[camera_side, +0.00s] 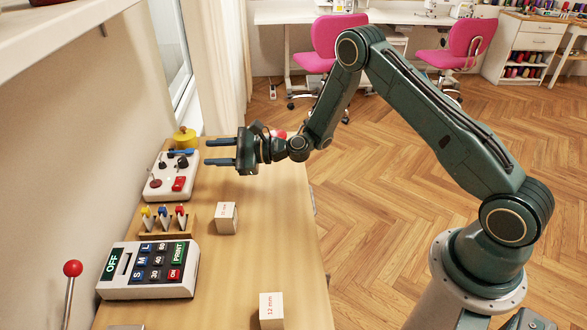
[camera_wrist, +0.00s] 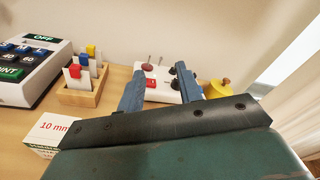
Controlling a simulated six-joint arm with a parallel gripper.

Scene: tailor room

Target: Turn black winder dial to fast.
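The white control box (camera_side: 158,187) lies on the wooden table against the wall. It carries small black knobs, one of them a black dial (camera_side: 184,163), plus a red rocker switch and a dark red knob. I cannot read its labels, so I cannot tell which knob is the winder dial or its setting. The box (camera_wrist: 153,96) also shows between and beyond the fingers in the wrist view, partly hidden by them. My gripper (camera_side: 207,152) is open and empty, its two blue fingers pointing left, to the right of the box and apart from it.
A yellow round-topped object (camera_side: 185,138) stands behind the box. White blocks (camera_side: 227,218) and (camera_side: 271,310) stand on the table. The table's middle is mostly clear.

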